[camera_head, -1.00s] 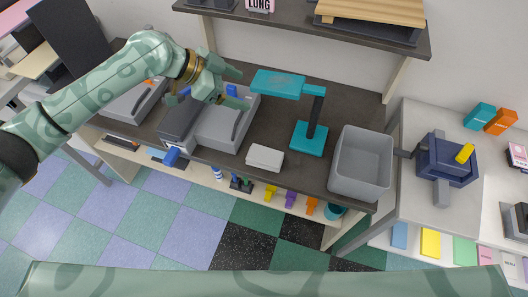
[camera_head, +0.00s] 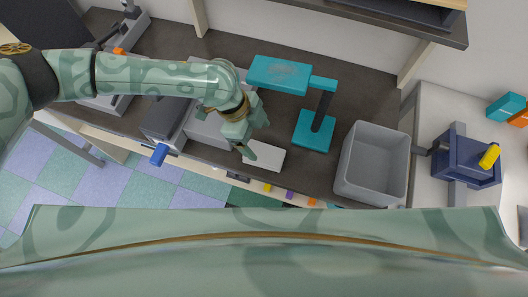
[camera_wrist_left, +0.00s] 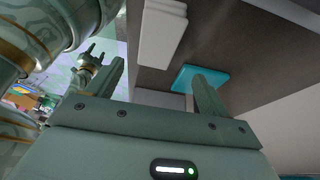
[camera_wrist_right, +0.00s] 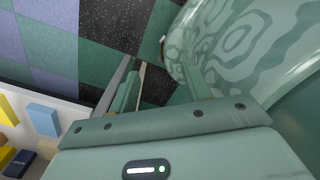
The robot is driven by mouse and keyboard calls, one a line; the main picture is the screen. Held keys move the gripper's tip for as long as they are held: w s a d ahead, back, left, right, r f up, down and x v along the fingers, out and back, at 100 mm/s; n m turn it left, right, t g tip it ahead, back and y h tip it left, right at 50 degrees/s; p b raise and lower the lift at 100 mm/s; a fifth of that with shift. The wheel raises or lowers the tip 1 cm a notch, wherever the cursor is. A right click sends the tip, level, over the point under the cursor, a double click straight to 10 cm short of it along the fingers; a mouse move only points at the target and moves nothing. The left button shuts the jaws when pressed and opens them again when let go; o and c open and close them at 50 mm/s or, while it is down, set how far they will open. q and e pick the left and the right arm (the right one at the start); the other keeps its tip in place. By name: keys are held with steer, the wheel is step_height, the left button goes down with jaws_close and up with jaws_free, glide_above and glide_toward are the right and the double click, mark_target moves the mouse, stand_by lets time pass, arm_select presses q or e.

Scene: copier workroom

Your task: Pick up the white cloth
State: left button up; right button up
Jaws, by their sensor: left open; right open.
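The white cloth (camera_head: 265,156) is a flat, folded-looking pad lying on the dark counter, near its front edge, in the head view. It also shows at the top of the left wrist view (camera_wrist_left: 162,32). My left gripper (camera_head: 256,132) is open and empty beside and above the cloth, with one finger overlapping the cloth's left side in the head view. Whether that finger touches it I cannot tell. In the left wrist view, the cloth lies beyond the open fingers (camera_wrist_left: 160,88). My right gripper (camera_wrist_right: 163,85) is open and empty, over the floor in its wrist view.
A teal stand (camera_head: 313,131) rises just right of the cloth, its top plate near my left gripper. A grey bin (camera_head: 345,165) stands farther right. A grey machine (camera_head: 168,120) is at the left on the counter. A side table (camera_head: 428,112) holds a navy device (camera_head: 466,172).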

mark_target(263, 153)
arm_select(q)
steer(key=x, duration=0.3)
steer(key=shift+f+b, duration=0.15)
steer(key=shift+b, duration=0.15)
steer(key=shift+s+f, duration=0.1)
steer(key=shift+f, duration=0.1)
steer(key=x, duration=0.1)
steer(key=b+x, duration=0.1)
steer(key=x, duration=0.1)
steer(key=a+x, duration=0.1)
steer(key=shift+s+d+f, duration=0.1)
steer(key=shift+d+f, duration=0.1)
steer(key=shift+f, duration=0.35)
arm_select(e)
steer(key=shift+w+f, duration=0.35)
steer(key=shift+f, duration=0.3)
steer(key=shift+w+f, duration=0.35)
steer(key=shift+f, duration=0.25)
arm_select(q)
steer(key=shift+f+b, duration=0.25)
steer(key=shift+b, duration=0.1)
steer(key=c, duration=1.1)
steer(key=shift+r, duration=0.1)
steer(key=shift+c, duration=0.2)
